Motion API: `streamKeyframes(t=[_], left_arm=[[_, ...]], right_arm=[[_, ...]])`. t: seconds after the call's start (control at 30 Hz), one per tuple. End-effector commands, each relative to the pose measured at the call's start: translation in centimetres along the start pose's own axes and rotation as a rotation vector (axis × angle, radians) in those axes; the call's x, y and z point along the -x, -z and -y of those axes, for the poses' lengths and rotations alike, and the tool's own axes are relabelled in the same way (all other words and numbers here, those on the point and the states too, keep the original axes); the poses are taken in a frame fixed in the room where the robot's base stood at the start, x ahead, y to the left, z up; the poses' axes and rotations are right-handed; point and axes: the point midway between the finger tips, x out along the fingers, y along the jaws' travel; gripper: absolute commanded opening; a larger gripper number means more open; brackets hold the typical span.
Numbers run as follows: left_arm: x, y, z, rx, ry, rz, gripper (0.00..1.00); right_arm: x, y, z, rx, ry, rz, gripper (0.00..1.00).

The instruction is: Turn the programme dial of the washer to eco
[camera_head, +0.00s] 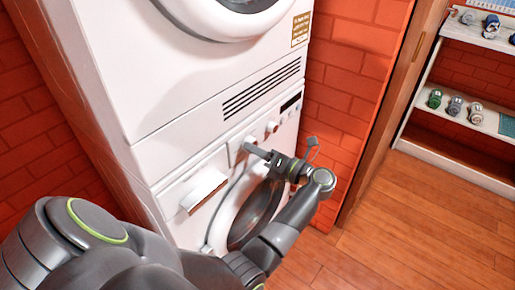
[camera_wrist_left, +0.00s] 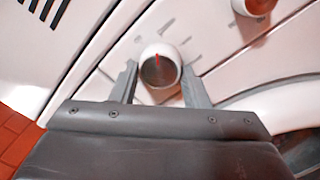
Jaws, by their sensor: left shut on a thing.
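The white washer (camera_head: 222,160) is the lower of two stacked machines, with a round door in its front. Its programme dial (camera_wrist_left: 160,66) is a white round knob with a grey face and a red pointer mark, seen in the left wrist view. The pointer is near the top of the face in that view. My left gripper (camera_wrist_left: 161,88) is shut on the dial, one finger on each side of it. In the head view the left gripper (camera_head: 250,147) reaches the control panel and mostly hides the dial. Small marks surround the dial, too blurred to read. My right gripper is not in view.
A second knob (camera_head: 272,127) sits right of the dial, below a dark display (camera_head: 291,101). A drawer handle (camera_head: 204,190) juts out at left. The upper machine (camera_head: 200,75) stands on top. A shelf (camera_head: 470,121) with small items is at right; the wooden floor between is clear.

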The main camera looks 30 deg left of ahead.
Motion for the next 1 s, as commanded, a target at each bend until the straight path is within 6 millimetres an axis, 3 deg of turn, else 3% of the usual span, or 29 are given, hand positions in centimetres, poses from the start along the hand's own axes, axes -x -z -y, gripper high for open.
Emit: streamKeyframes(t=[0.53,1.0], left_arm=[[0.0,-0.1,-0.5,-0.518,-0.006,0.035,0.19],[0.0,-0.1,-0.4,-0.837,-0.01,0.057,0.19]], right_arm=[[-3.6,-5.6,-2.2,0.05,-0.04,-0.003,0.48],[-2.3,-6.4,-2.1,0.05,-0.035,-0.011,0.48]])
